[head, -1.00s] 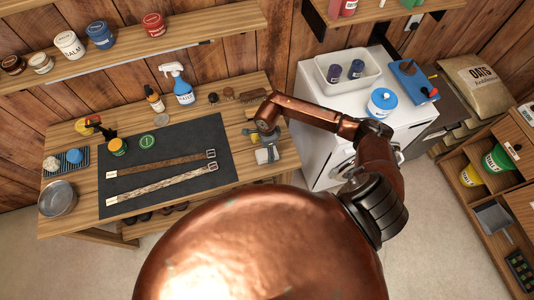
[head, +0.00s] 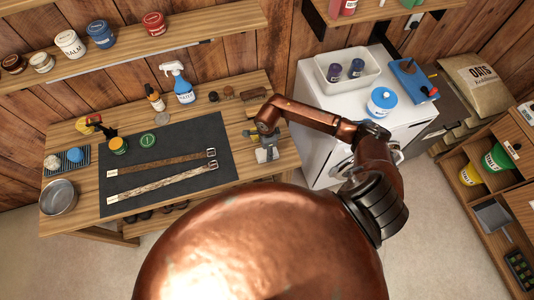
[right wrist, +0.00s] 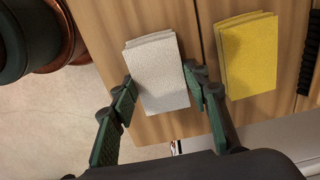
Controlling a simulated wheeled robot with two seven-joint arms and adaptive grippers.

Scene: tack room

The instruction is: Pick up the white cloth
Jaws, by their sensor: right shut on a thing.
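The white cloth (right wrist: 158,70) is a folded pad with its near end between the fingers of my right gripper (right wrist: 159,92) in the right wrist view. The fingers are closed on its two sides. In the head view the white cloth (head: 267,154) shows at the right end of the wooden bench, with my right gripper (head: 266,137) just above it. A yellow cloth (right wrist: 246,55) lies to the right of the white one, outside the fingers. My left gripper is not in view.
The bench (head: 90,210) holds a dark mat (head: 190,145) with two straps, plus jars, brushes and a blue spray bottle (head: 180,85). A white cabinet (head: 310,120) stands to the right with a tray and a lidded jar. Pale floor lies in front.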

